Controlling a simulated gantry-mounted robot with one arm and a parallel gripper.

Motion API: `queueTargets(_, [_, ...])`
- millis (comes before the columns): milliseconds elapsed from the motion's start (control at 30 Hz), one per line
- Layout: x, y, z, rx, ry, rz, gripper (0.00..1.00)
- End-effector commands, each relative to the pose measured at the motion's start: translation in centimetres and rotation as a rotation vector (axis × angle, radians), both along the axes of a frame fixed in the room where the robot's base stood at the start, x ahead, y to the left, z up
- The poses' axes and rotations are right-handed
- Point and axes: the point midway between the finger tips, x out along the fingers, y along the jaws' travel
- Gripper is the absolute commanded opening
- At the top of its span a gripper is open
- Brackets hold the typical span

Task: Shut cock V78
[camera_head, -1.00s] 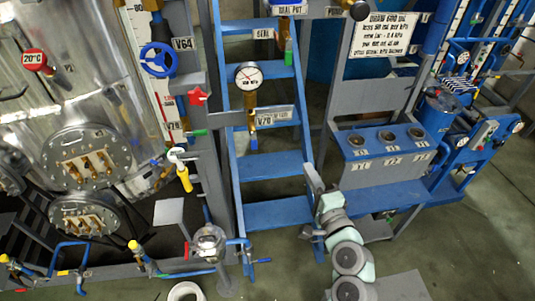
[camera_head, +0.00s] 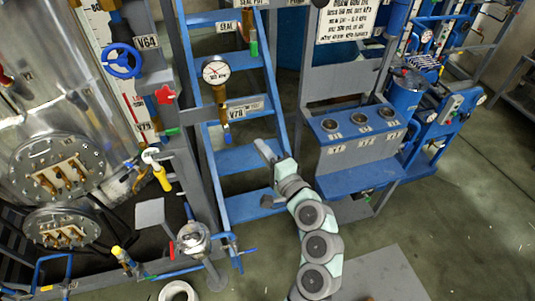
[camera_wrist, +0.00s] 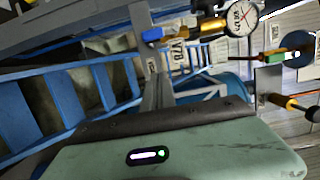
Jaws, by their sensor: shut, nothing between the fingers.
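Cock V78 (camera_head: 222,104) is a brass fitting below a round dial gauge (camera_head: 216,70), in front of the blue ladder. Its blue tip (camera_head: 227,140) points downward in the head view, and its white V78 label (camera_head: 246,109) is at its right. In the wrist view the brass cock (camera_wrist: 205,28), the blue tip (camera_wrist: 152,34), the label (camera_wrist: 178,55) and the gauge (camera_wrist: 241,17) show near the top. My gripper (camera_head: 264,149) is shut and empty, below and right of the cock, apart from it.
The blue ladder (camera_head: 250,205) is behind the cock. Valve V64's blue wheel (camera_head: 123,61) and a red star handle (camera_head: 165,94) are at its left. A blue bench (camera_head: 355,175) is to the right of my arm. Grey floor (camera_head: 450,220) is clear farther right.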

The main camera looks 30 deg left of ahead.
Motion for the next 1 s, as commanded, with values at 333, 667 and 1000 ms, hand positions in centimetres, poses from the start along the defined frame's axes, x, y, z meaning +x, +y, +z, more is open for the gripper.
queueTargets(333, [0.7, 4.9, 0.2, -0.002, 0.001, 0.002, 0.00])
queueTargets(667, [-0.8, 6.2, -0.1, -0.001, 0.001, -0.003, 0.00])
queueTargets(1000, [-0.7, 6.2, -0.1, 0.001, 0.002, -0.003, 0.00])
